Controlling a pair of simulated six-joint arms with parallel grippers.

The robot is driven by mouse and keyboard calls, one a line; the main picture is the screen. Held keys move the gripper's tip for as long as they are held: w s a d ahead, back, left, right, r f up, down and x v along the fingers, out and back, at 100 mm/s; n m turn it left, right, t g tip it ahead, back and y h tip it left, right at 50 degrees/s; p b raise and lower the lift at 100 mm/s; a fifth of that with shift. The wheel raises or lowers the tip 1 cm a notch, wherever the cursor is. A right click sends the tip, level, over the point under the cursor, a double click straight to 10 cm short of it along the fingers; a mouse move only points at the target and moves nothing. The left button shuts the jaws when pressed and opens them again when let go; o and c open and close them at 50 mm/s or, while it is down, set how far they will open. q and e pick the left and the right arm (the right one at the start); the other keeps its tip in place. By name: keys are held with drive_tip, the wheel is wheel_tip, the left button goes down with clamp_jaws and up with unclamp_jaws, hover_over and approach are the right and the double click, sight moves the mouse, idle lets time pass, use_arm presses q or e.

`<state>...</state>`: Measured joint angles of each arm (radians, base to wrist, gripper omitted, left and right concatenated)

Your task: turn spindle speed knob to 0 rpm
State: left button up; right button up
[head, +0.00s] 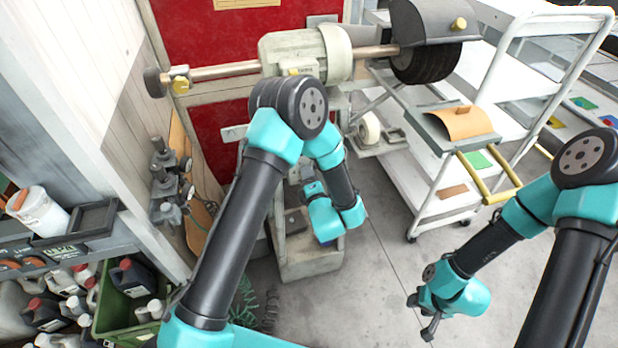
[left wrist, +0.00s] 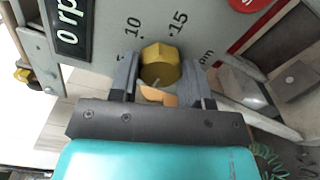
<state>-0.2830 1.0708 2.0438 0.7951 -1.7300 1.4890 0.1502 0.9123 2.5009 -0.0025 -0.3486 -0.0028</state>
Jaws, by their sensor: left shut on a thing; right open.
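The gold faceted knob (left wrist: 160,64) sits on the grey panel (left wrist: 205,30) in the left wrist view, with printed marks including 10 and 15 beside it. My left gripper (left wrist: 160,75) is shut on the knob, one finger on each side. A black plate (left wrist: 70,22) with white characters reading "0 rp" is cut off at the upper left. In the head view my left gripper (head: 306,176) is at the machine pedestal, and my arm hides the knob there. My right gripper (head: 425,314) is open and empty above the floor at the lower right.
The buffing machine's motor (head: 292,50) and shaft cross the top, with a large dark wheel (head: 428,62) at right. A white cart (head: 405,175) stands right of the pedestal. A green crate (head: 125,300) with bottles is at lower left. Floor between pedestal and right arm is clear.

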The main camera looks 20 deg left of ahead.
use_arm(q)
drive_tip(key=o, duration=0.9)
drive_tip(key=v, duration=1.7)
drive_tip(key=shift+s+d, duration=0.15)
drive_tip(key=shift+s, duration=0.05)
